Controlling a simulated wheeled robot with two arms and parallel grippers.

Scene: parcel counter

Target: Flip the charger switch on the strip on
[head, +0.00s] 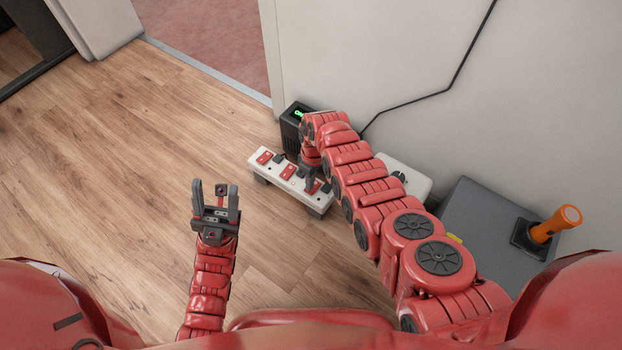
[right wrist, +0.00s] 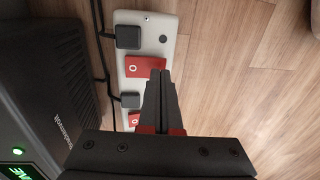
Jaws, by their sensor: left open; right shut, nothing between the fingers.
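The white power strip (head: 276,172) stands on the floor near the wall, with a row of red rocker switches. The left switch (head: 264,157) and middle switch (head: 288,172) show in the head view. The switch at the right end (right wrist: 140,71), marked "O", is partly behind my fingers. My right gripper (head: 309,187) is shut and empty, pointing down at the strip. Its fingertips (right wrist: 158,73) overlap that end switch in the right wrist view; contact cannot be told. My left gripper (head: 221,190) is open and empty over the floor. I cannot tell which switch is the charger's.
Black plugs (right wrist: 128,37) sit in the strip, with cables along its wall side. A black box (head: 290,130) with green lit text stands behind it. Left floor is clear.

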